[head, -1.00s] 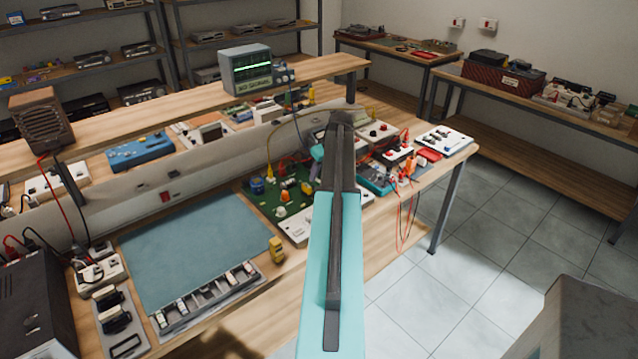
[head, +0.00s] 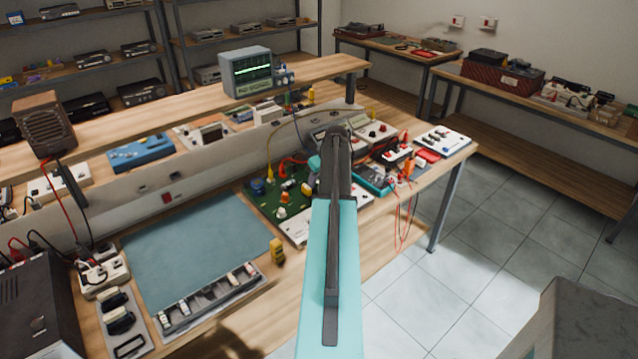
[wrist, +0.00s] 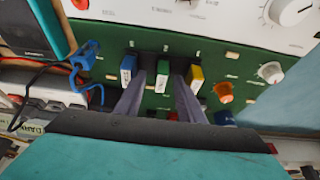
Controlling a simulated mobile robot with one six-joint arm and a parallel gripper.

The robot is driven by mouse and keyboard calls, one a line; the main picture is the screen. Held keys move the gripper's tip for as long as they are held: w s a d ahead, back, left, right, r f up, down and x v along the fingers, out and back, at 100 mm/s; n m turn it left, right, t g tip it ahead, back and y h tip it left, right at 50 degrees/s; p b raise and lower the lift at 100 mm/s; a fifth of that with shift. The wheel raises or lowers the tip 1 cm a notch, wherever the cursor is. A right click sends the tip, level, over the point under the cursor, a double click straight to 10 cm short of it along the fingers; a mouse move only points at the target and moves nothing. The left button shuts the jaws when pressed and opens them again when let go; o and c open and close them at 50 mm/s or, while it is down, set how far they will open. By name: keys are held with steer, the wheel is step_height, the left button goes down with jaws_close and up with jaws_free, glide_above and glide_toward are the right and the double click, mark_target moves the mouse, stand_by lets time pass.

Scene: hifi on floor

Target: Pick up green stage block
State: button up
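The green stage block (wrist: 162,77) stands on a dark green board (wrist: 112,88) in the wrist view, between a blue block (wrist: 127,68) at left and a yellow block (wrist: 195,78) at right. My gripper (wrist: 163,82) reaches in from the bottom. Its two fingers are spread, one on each side of the green block, in the gaps beside its neighbours. Narrow gaps seem to show between fingers and block; contact is hard to tell. In the head view my arm hides the gripper and the block; part of the green board (head: 262,212) shows left of it.
Orange (wrist: 224,92) and white (wrist: 270,72) knobs stand right of the yellow block. A blue clip with cables (wrist: 85,60) lies at left. A white panel with a dial (wrist: 290,12) borders the board. The blue mat (head: 195,250) on the bench is clear.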

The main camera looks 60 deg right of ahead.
steer(key=shift+w+f, duration=0.15)
steer(key=shift+f, duration=0.25)
jaws_close()
